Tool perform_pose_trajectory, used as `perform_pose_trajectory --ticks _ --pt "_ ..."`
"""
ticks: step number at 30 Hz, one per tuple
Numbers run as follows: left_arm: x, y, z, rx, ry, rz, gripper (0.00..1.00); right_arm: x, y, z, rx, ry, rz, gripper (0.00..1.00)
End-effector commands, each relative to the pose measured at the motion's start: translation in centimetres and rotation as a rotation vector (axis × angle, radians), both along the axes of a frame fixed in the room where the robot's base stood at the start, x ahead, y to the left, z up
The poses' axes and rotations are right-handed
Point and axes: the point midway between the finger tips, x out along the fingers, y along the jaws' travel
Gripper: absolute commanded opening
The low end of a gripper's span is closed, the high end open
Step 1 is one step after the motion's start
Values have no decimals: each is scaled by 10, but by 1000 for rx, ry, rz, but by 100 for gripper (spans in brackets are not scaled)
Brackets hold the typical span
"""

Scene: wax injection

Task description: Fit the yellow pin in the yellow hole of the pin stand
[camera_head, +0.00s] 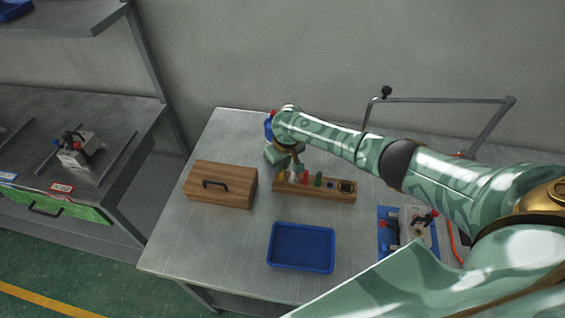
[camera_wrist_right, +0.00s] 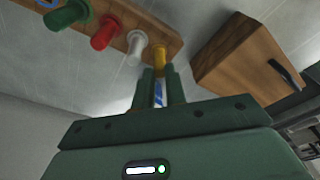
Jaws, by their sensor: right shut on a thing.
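The wooden pin stand (camera_head: 325,192) lies on the metal table. A yellow pin (camera_wrist_right: 160,55) is at its left end, and also shows in the head view (camera_head: 281,176). My right gripper (camera_wrist_right: 160,78) is shut on the yellow pin, one finger on each side of it. In the head view the right gripper (camera_head: 288,163) is over the left end of the stand and partly hides it. The yellow hole is hidden, and I cannot tell how deep the pin sits. My left gripper is not in view.
White (camera_wrist_right: 137,45), red (camera_wrist_right: 105,32) and green (camera_wrist_right: 68,14) pins stand in line beside the yellow one. A wooden box (camera_head: 221,185) is left of the stand. A blue tray (camera_head: 302,269) lies in front. A blue-based fixture (camera_head: 388,246) is at right.

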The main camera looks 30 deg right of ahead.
Motion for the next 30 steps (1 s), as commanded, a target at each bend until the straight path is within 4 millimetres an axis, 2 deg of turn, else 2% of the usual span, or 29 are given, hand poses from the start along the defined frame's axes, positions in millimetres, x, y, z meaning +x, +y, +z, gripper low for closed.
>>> perform_pose_trajectory --ticks 1,3,14,17,24,30 --pt "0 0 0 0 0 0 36 0 0 -1 0 0 0 18" --pt "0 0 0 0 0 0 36 0 0 0 0 0 0 38" --pt "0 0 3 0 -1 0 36 -1 0 6 1 -1 -1 38" --pt "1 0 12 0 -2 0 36 -3 -1 21 1 -1 0 38" --pt "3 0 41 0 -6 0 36 -11 -2 86 0 -4 1 38" --pt "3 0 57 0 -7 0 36 -19 -3 133 0 -3 1 38"
